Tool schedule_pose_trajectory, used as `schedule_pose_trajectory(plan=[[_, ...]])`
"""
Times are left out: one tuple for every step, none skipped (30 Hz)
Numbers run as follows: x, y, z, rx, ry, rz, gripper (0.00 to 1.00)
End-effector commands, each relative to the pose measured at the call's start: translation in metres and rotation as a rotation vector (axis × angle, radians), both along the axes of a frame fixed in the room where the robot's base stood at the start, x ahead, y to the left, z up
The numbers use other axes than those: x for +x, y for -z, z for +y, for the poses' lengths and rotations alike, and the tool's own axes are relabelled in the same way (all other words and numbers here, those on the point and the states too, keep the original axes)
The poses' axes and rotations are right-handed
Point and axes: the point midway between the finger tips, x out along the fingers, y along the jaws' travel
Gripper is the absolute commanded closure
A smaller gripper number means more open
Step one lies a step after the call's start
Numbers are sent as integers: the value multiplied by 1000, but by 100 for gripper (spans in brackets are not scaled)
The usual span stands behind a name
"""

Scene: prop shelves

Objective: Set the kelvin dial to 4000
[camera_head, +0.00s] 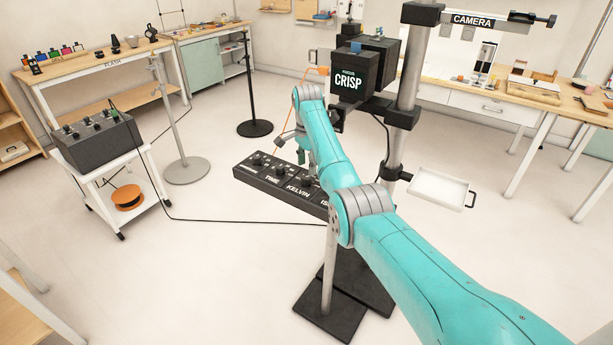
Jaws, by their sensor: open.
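A long dark control panel (246,174) stands on a post in the middle of the head camera view. It carries a row of black knobs with white labels, among them TIME, KELVIN and a partly covered ISO. The kelvin dial (308,182) is the black knob above the KELVIN label; its scale and pointer are too small to read. My turquoise arm reaches in from the lower right and covers the panel's right end. My gripper (309,168) is open, small and largely hidden by my arm, close over the kelvin dial. I cannot tell whether it touches the knob.
A camera stand (394,150) with a black box reading CRISP (351,85) rises just behind my arm. A white tray (437,190) is at its right. A cart (127,165) with a grey control box stands left. A black cable crosses the open floor.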

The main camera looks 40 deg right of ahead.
Motion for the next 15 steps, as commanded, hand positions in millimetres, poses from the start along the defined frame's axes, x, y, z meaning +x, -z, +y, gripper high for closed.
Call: schedule_pose_trajectory(plan=[[-1,10,0,1,0,4,42],[-1,15,0,1,0,3,42],[-1,21,0,1,0,3,42],[-1,25,0,1,0,3,42],[0,29,0,1,0,2,42],[0,34,0,0,0,2,42],[0,37,0,1,0,2,42],[0,40,0,1,0,2,42],[0,43,0,0,0,1,42],[0,45,0,0,0,0,42],[0,47,0,0,0,0,42],[0,48,0,0,0,1,42],[0,49,0,0,0,1,42],[0,50,0,0,0,1,42],[0,51,0,0,0,1,42]])
